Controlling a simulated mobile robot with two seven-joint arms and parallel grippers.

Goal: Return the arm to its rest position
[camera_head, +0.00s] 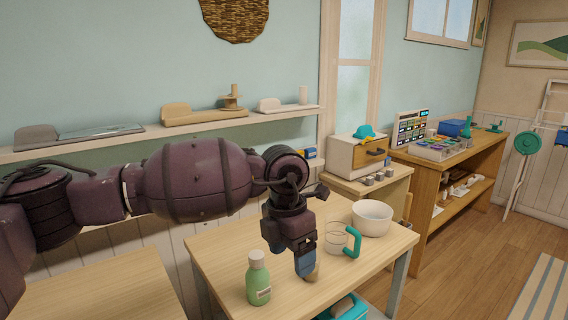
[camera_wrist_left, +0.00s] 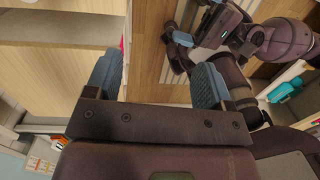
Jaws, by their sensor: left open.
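My left arm (camera_head: 198,180) comes in from the left in the head view and reaches out over the wooden table (camera_head: 220,250). Its left gripper (camera_head: 292,256) points down there, just right of a green bottle with a pale cap (camera_head: 258,282). A small tan object (camera_head: 314,272) shows beside one blue finger; whether they touch is unclear. In the left wrist view my left gripper (camera_wrist_left: 152,78) has its two blue fingers wide apart with nothing held between them. Part of another purple arm (camera_wrist_left: 230,55) of mine shows at the upper right, with a blue finger; its jaw state is unclear.
A clear mug with a teal handle (camera_head: 353,242) and a white bowl (camera_head: 372,217) stand right of the gripper. A wall shelf (camera_head: 230,117) runs behind the arm. Floor (camera_head: 470,270) is open at right.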

